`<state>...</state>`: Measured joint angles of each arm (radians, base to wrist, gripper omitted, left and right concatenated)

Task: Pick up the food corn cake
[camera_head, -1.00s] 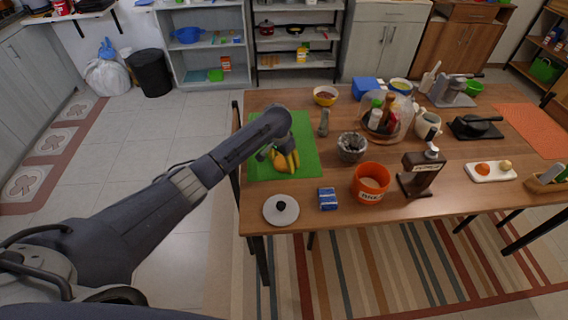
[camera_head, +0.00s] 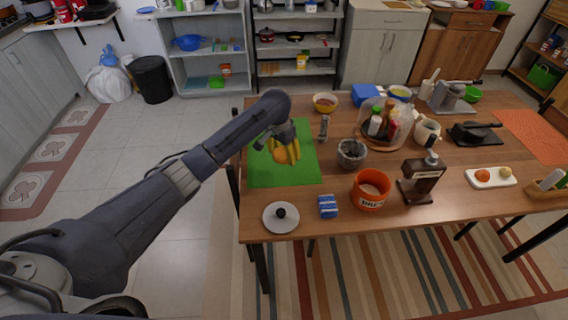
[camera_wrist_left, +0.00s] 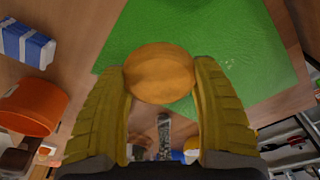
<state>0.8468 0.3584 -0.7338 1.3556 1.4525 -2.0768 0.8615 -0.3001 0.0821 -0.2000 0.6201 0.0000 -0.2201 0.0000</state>
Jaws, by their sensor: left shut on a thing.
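The food corn cake is a round orange-brown disc (camera_wrist_left: 160,73). In the wrist view it sits between the two yellow fingers of my left gripper (camera_wrist_left: 162,95), which is shut on it. In the head view, my left gripper (camera_head: 285,152) is over the green mat (camera_head: 300,175), and the orange edge of the cake (camera_head: 279,155) shows beside the yellow fingers. The cake appears held above the mat. My right gripper is not in view.
A grey mortar (camera_head: 351,154) and a small grinder (camera_head: 323,128) stand right of the mat.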

